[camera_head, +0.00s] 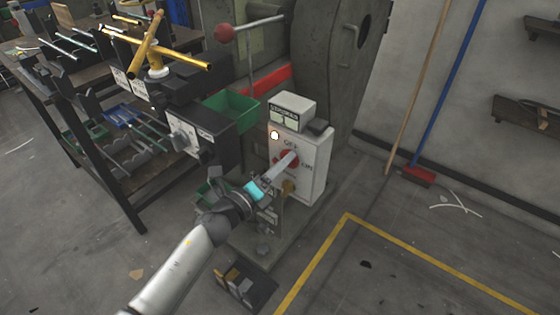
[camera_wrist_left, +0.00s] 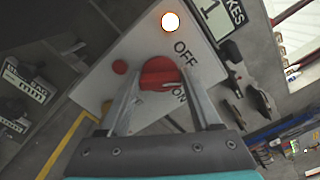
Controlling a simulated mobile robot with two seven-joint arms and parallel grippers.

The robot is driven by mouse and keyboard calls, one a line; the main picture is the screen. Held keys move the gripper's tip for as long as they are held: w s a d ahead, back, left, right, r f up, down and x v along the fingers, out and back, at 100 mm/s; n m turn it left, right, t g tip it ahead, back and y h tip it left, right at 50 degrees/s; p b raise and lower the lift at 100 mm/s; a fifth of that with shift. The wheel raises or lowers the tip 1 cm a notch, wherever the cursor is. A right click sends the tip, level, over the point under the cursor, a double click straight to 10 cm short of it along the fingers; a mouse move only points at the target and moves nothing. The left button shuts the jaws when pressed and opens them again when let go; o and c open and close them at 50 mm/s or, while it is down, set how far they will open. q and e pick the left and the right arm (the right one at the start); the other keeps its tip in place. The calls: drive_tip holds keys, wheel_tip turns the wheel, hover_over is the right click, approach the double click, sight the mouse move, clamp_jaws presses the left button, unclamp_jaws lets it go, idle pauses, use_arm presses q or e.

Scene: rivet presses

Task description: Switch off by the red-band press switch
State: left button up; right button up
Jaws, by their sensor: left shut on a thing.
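The switch box (camera_head: 313,172) is pale, with OFF and ON lettering, and stands at the foot of the grey press (camera_head: 335,60) with a red band (camera_head: 272,79). Its round red knob (camera_head: 289,158) also shows in the left wrist view (camera_wrist_left: 160,71). My left gripper (camera_head: 285,163) has its fingers closed on either side of the knob and is shut on it. The lamp (camera_head: 274,135) above the knob glows white, also in the left wrist view (camera_wrist_left: 170,22). I cannot tell which label the knob points to. My right gripper is not in view.
A dark workbench (camera_head: 80,75) with tools and a brass handle (camera_head: 155,50) stands at the left. A broom (camera_head: 419,175) leans on the right wall. The floor at the right, with a yellow line (camera_head: 400,250), is mostly clear.

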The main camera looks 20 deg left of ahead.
use_arm(q)
drive_tip(key=shift+f+n+p, duration=0.1)
drive_tip(key=shift+n+p, duration=1.3)
drive_tip(key=shift+n, duration=2.1)
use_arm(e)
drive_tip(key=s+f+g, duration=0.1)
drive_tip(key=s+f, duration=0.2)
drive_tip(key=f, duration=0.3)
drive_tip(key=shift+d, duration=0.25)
use_arm(q)
drive_tip(key=o, duration=1.4)
drive_tip(key=shift+s, duration=0.1)
drive_tip(key=p+v, duration=0.3)
drive_tip(key=v, duration=1.2)
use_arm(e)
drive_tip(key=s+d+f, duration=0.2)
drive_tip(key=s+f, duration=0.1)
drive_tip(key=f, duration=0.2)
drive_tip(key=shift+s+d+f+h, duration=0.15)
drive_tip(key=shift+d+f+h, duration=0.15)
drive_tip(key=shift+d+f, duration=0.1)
